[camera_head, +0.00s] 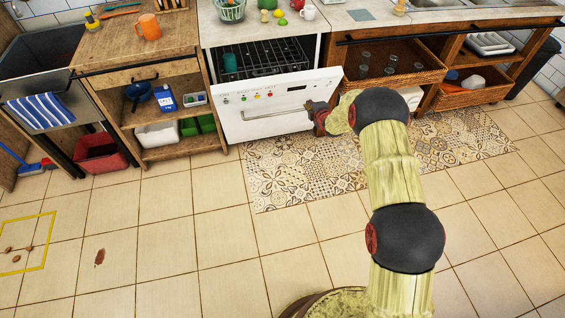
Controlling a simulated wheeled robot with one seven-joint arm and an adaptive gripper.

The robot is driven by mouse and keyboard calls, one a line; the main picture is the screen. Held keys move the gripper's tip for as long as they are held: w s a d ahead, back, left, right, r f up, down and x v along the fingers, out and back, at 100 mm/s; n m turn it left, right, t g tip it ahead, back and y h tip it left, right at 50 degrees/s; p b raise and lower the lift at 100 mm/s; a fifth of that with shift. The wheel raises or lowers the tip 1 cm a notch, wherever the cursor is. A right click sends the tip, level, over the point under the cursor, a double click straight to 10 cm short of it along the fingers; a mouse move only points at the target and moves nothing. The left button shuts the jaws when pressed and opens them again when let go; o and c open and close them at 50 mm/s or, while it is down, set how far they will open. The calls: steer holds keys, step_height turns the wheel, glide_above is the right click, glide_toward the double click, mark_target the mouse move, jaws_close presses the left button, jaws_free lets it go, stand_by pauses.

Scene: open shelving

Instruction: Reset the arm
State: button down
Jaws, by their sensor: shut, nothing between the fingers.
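My arm rises from the lower right and bends left at a dark joint. Its small dark-red end, with my gripper (318,119), is in front of the right side of the white dishwasher door (265,127). The gripper is shut and holds nothing. Its fingers are too small to make out clearly, and I cannot tell whether it touches the door.
The dishwasher door is tilted open, showing a dark rack (262,62). A patterned mat (290,172) lies below. Pulled-out wicker baskets (425,68) are at the right, and a wooden shelf unit (150,85) at the left. The tiled floor (190,250) is mostly clear.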

steer(key=shift+s+d, duration=0.1)
steer(key=shift+s, duration=0.3)
